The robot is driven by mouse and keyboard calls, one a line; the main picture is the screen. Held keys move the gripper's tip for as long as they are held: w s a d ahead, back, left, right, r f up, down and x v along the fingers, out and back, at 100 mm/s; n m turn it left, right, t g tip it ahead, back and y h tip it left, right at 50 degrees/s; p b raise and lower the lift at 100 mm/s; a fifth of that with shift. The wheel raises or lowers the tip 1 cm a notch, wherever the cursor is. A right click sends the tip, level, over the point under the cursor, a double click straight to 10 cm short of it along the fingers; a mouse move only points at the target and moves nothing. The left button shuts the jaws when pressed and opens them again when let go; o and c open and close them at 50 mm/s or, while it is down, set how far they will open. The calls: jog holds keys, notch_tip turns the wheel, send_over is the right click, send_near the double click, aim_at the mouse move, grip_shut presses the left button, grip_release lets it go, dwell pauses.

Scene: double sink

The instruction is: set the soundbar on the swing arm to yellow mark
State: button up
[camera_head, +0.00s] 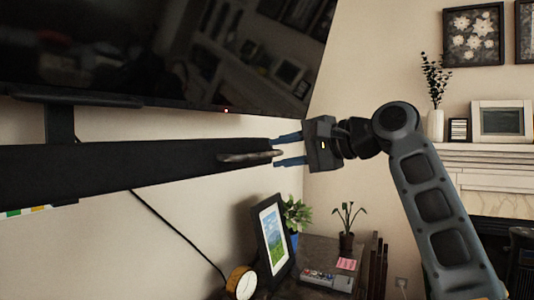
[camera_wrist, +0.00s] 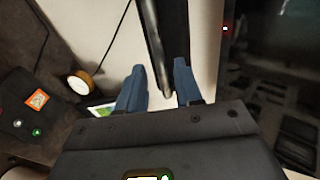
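The soundbar (camera_head: 130,168) is a long black bar below the screen in the head view, on a dark swing arm bracket (camera_head: 60,122). A grey-brown handle (camera_head: 245,157) sticks out at its right end. My gripper (camera_head: 277,150) is at this end with its two blue fingers spread. In the wrist view the fingers (camera_wrist: 158,78) stand on either side of the bar's end (camera_wrist: 154,30), with a gap visible beside the handle tip.
A large dark screen (camera_head: 170,50) hangs close above the bar. Below stand a picture frame (camera_head: 272,235), a round yellow clock (camera_head: 241,282) and plants (camera_head: 347,222) on a dark cabinet. A cable (camera_head: 180,230) runs down the wall.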

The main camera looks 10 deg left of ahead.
aim_at(270, 155)
jog(key=shift+p+x, duration=0.35)
jog(key=shift+x, duration=1.9)
grip_shut()
jog(key=shift+f, duration=0.1)
